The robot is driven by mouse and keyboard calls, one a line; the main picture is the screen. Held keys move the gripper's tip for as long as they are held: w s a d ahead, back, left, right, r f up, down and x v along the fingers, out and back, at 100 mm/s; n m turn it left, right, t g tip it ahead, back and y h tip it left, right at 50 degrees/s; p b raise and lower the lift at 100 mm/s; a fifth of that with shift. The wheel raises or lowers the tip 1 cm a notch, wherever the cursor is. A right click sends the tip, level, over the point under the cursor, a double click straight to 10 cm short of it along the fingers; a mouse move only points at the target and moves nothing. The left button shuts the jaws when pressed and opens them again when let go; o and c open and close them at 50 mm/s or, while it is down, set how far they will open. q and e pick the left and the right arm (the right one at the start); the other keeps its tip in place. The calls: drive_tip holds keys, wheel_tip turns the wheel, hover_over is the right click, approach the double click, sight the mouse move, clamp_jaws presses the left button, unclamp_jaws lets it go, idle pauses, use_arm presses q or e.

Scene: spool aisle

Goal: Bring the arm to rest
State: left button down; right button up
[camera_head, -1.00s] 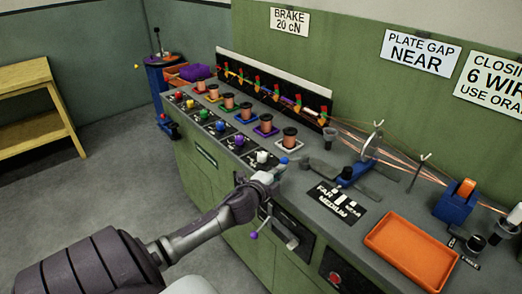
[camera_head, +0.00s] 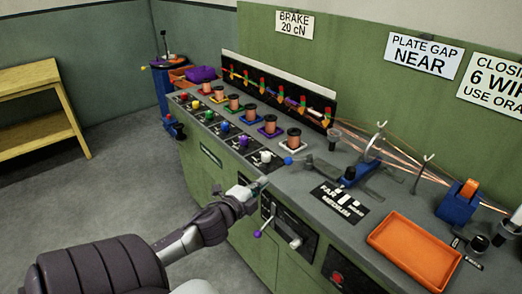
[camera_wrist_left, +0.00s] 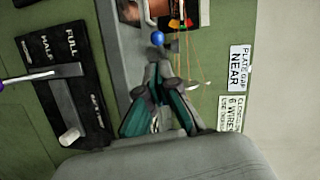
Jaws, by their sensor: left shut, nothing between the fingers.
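My left gripper (camera_head: 262,182) is at the front edge of the green workbench (camera_head: 215,178), just below the white knob (camera_head: 265,156). In the left wrist view, its two fingers (camera_wrist_left: 159,72) are together with nothing between them. A blue ball knob (camera_head: 288,161) stands beyond the fingertips, and it also shows in the left wrist view (camera_wrist_left: 157,38), apart from them. My right gripper is not in view.
A purple-knobbed lever (camera_head: 257,234) and a dark panel (camera_head: 290,240) are on the bench front near my arm. An orange tray (camera_head: 414,252) and a blue clamp-like device (camera_head: 349,173) are on the bench top.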

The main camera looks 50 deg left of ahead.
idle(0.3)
use_arm(q)
drive_tip(key=s+a+f+n+g, duration=0.1)
drive_tip(key=s+f+n+g, duration=0.15)
drive_tip(key=f, duration=0.75)
drive_tip(key=s+a+f+n+g, duration=0.1)
drive_tip(key=s+f+n+g, duration=0.15)
drive_tip(key=f, duration=0.75)
drive_tip(key=s+d+f+n+g, duration=0.1)
drive_tip(key=s+d+f+g, duration=0.1)
drive_tip(key=s+f, duration=0.45)
drive_tip(key=s+d+f+n+g, duration=0.1)
drive_tip(key=s+d+f, duration=0.2)
drive_tip(key=f, duration=0.6)
drive_tip(key=s+d+f+n+g+h, duration=0.1)
drive_tip(key=s+d+f+g, duration=0.1)
drive_tip(key=s+d+f, duration=0.4)
drive_tip(key=s+d+f+n+g+h, duration=0.1)
drive_tip(key=s+d+f+n+g, duration=0.1)
drive_tip(key=s+d+f, duration=0.4)
drive_tip(key=s+d+f+n+g+h, duration=0.1)
drive_tip(key=s+d+f+g, duration=0.2)
drive_tip(key=s, duration=1)
drive_tip(key=d+f, duration=0.3)
drive_tip(key=shift+s+d+f+n, duration=0.15)
drive_tip(key=shift+s+d+n, duration=0.1)
drive_tip(key=shift+n, duration=0.15)
